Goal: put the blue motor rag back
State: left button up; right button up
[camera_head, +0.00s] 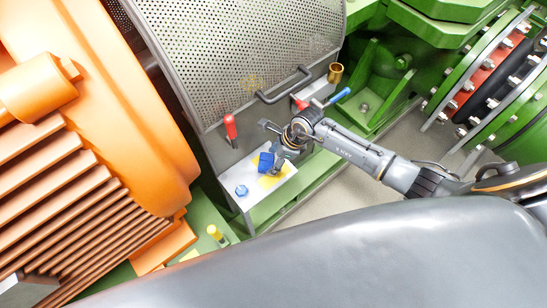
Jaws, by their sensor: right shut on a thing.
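The blue motor rag (265,161) looks like a small, dark blue folded block above the small white table (250,207). My right gripper (277,160) comes in from the right, points down over the table and is shut on the rag. The arm and fingers hide part of the rag, and I cannot tell whether it touches the tabletop. A yellow patch (270,182) shows on the tabletop just below the rag. My left gripper is out of view.
A blue bolt-like piece (241,190) sits on the table's left part. A red-handled tool (230,127) stands behind it. A perforated guard (235,55) with a dark handle (284,86), a brass cup (335,73) and a blue-tipped tool (340,96) are behind. The orange motor (120,90) bounds the left.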

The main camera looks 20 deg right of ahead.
jog(key=shift+f, duration=0.25)
jog(key=o, duration=1)
jog(key=shift+v, duration=3.8)
